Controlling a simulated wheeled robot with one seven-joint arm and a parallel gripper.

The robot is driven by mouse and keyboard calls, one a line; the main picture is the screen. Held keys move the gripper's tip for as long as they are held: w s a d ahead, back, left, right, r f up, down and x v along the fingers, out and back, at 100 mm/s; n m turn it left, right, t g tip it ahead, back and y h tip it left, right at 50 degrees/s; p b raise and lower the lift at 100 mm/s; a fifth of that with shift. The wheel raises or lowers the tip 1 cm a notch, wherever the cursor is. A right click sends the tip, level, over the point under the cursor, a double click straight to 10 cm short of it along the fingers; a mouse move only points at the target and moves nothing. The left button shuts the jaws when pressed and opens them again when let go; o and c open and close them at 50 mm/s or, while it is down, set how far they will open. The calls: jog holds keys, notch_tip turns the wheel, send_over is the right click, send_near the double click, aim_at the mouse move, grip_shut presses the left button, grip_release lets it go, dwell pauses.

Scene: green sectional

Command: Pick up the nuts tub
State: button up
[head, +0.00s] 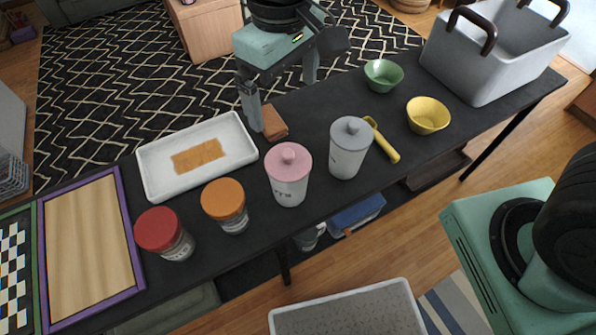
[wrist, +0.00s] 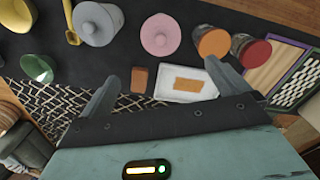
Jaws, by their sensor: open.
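A white tub with a pink knobbed lid (head: 288,172) stands upright on the dark table; its partly visible lettering seems to end in "TS", so it may be the nuts tub. It also shows in the wrist view (wrist: 160,35). A similar tub with a grey lid (head: 349,147) stands to its right, its label unreadable; the wrist view shows it too (wrist: 97,24). My gripper (head: 283,107) is open and empty, at the table's far side behind both tubs. In the wrist view its two fingers (wrist: 162,72) are spread apart, with the pink-lidded tub beyond them.
A brown block (head: 274,123) lies near one finger. A white tray (head: 154,186), orange-lidded jar (head: 225,204) and red-lidded jar (head: 165,233) stand left.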

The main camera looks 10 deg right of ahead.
aim_at(287, 153)
jog(key=f+p, duration=0.1)
jog(key=f, duration=1.6)
jog(key=shift+s+f, duration=0.15)
jog(key=shift+s, duration=0.05)
jog(key=c, duration=1.5)
notch_tip(287, 153, up, 10)
jog(key=shift+f, duration=0.25)
jog(key=shift+r+n, duration=0.3)
jog(key=shift+n, duration=0.2)
jog(key=shift+r+n+p, duration=0.2)
jog(key=shift+n+p, duration=0.4)
jog(key=shift+p, duration=0.05)
jog(key=shift+n+p, duration=0.6)
jog(key=shift+n, duration=0.5)
jog(key=shift+f+n, duration=0.25)
jog(key=shift+n, duration=0.45)
